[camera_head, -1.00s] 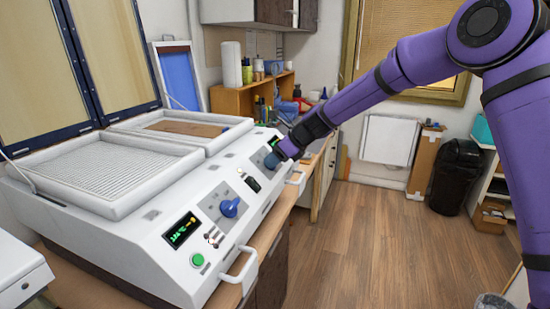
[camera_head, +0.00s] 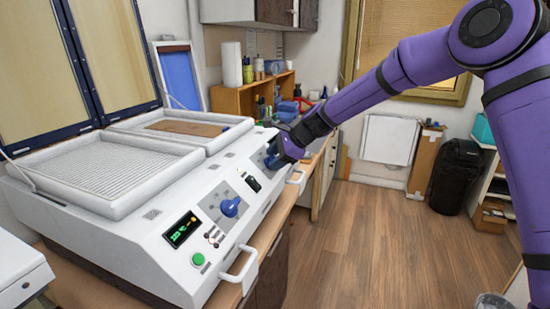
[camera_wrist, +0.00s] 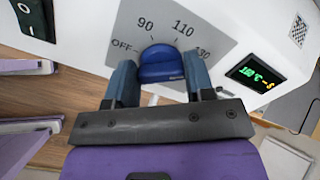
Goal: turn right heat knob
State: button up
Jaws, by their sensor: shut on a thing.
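The right heat knob (camera_wrist: 161,62) is blue and sits on a grey dial plate (camera_wrist: 190,28) marked OFF, 90, 110 and 130. In the wrist view my gripper (camera_wrist: 160,82) has one blue-grey finger on each side of the knob and is shut on it. In the head view my gripper (camera_head: 274,158) is at the far end of the machine's sloped front panel and mostly covers this knob. A second blue knob (camera_head: 230,207) is nearer, on the left part of the panel, with nothing touching it.
The white machine (camera_head: 150,238) has a lit green display (camera_head: 182,229), a green button (camera_head: 198,259) and front handles (camera_head: 240,269). A lit display (camera_wrist: 256,74) is right of the held knob. A black switch (camera_head: 253,184) sits between the knobs.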

jog(key=n, duration=0.7)
jog(key=shift+s+d+f, duration=0.1)
jog(key=n, duration=0.4)
jog(key=shift+d, duration=0.1)
jog(key=n, duration=0.3)
jog(key=shift+d+f+n, duration=0.1)
jog(key=shift+n, duration=0.2)
jog(key=n, duration=0.3)
jog(key=shift+f+n+h, duration=0.1)
jog(key=shift+n+h, duration=0.2)
jog(key=shift+h, duration=0.1)
jog(key=n, duration=0.3)
jog(key=shift+d+n, duration=0.1)
jog(key=shift+n, duration=0.2)
jog(key=n, duration=0.6)
jog(key=shift+d, duration=0.1)
jog(key=shift+w+n, duration=0.2)
jog(key=shift+n, duration=0.1)
jog(key=o, duration=0.9)
